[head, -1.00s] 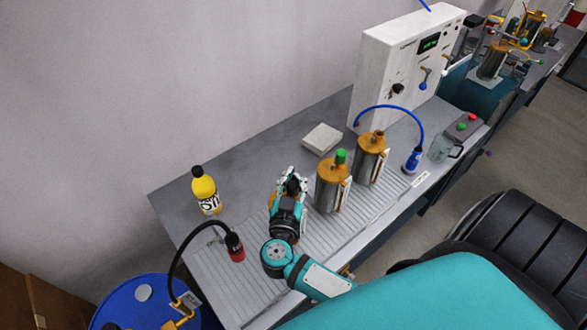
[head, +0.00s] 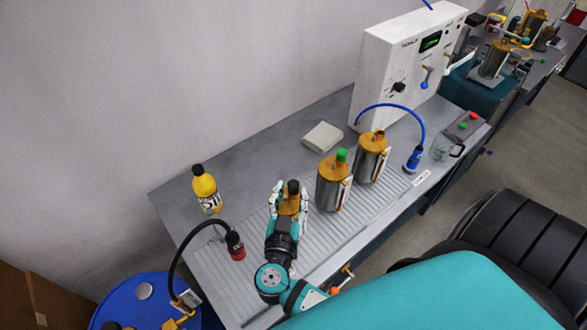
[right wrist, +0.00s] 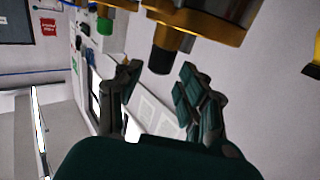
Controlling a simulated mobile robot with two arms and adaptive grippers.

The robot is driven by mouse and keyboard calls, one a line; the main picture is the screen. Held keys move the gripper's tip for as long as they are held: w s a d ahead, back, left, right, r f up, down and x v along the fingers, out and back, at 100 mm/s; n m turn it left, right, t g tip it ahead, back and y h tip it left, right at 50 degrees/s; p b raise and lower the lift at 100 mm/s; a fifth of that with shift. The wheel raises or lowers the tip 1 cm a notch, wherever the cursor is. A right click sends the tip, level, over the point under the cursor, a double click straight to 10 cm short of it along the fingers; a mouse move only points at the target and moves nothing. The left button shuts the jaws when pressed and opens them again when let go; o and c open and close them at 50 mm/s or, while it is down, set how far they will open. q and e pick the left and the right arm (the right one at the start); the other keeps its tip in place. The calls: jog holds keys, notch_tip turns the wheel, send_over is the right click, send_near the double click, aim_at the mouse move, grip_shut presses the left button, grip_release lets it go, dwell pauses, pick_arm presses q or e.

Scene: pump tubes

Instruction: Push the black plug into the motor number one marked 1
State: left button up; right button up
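In the head view, a motor with an orange top (head: 289,206) stands on the ribbed part of the bench. A dark plug (head: 293,186) sticks up from its top; how deep it sits I cannot tell. The black plug (right wrist: 161,59) also shows in the right wrist view. My right gripper (head: 289,194) has its fingers spread on either side of the motor's top. In the right wrist view, the fingers of my right gripper (right wrist: 160,75) are apart, with a gap beside the plug. The number 1 mark is not readable. My left gripper is not in view.
A motor with a green plug (head: 334,184) and another motor (head: 370,160) stand to the right. A red-and-black hose connector (head: 235,245) and a yellow bottle (head: 206,189) are on the left. A white control box (head: 405,65) stands behind.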

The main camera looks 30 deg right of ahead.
jog(key=v, duration=0.6)
jog(key=shift+s+a, duration=0.2)
dwell(0.8)
